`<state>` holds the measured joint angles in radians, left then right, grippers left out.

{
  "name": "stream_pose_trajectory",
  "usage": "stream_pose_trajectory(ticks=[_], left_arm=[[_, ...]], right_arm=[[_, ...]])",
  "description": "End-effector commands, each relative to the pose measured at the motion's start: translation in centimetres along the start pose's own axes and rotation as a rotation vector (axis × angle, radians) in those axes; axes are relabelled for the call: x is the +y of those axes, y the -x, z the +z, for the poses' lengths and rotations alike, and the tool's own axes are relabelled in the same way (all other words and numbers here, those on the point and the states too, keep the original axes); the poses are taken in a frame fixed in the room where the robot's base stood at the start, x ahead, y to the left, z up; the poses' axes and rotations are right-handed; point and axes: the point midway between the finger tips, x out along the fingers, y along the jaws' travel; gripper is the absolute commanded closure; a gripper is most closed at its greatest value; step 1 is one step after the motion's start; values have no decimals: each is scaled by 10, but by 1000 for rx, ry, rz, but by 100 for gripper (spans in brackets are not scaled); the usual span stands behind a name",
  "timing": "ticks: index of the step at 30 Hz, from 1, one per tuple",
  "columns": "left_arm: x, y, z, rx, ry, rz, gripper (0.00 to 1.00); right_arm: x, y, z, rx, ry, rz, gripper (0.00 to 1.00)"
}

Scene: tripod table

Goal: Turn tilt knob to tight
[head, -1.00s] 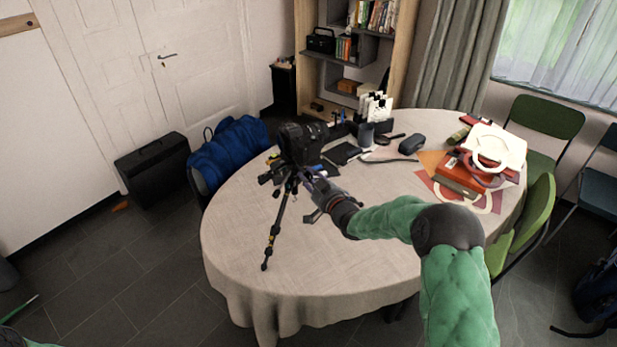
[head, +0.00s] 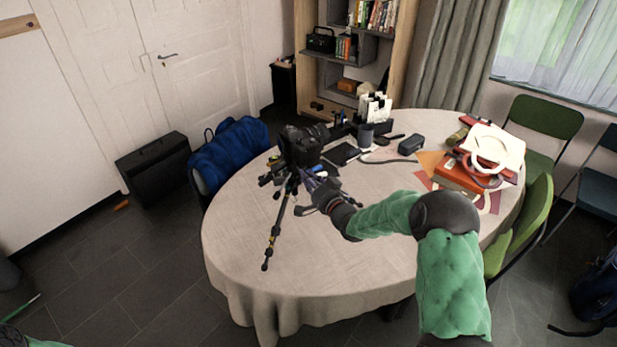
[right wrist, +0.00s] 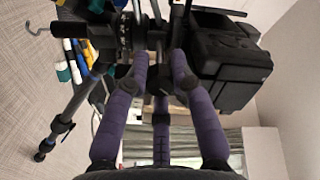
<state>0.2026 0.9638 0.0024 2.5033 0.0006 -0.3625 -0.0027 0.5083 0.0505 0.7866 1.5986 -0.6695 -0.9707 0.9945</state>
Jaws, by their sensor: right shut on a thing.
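A black camera (head: 303,143) sits on a small black tripod (head: 275,228) standing on the round table. The camera body also shows in the right wrist view (right wrist: 225,62), at the upper right. My right gripper (head: 312,184) reaches in from the right to the tripod head, just below the camera. In the right wrist view its purple fingers (right wrist: 160,85) close around a dark part at the tripod head. The tilt knob itself cannot be told apart from the fingers and the other dark parts. My left gripper is not clearly in view.
A dark pouch (head: 411,144), a pen holder and papers lie behind the tripod. Red boxes (head: 460,177) are stacked at the right.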

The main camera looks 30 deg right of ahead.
Motion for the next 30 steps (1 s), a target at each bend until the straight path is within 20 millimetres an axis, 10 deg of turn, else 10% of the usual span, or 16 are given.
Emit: stream_pose_trajectory(ticks=[30], left_arm=[[10, 27, 1, 0, 0, 0, 45]], right_arm=[[0, 1, 3, -6, -774, 5, 100]])
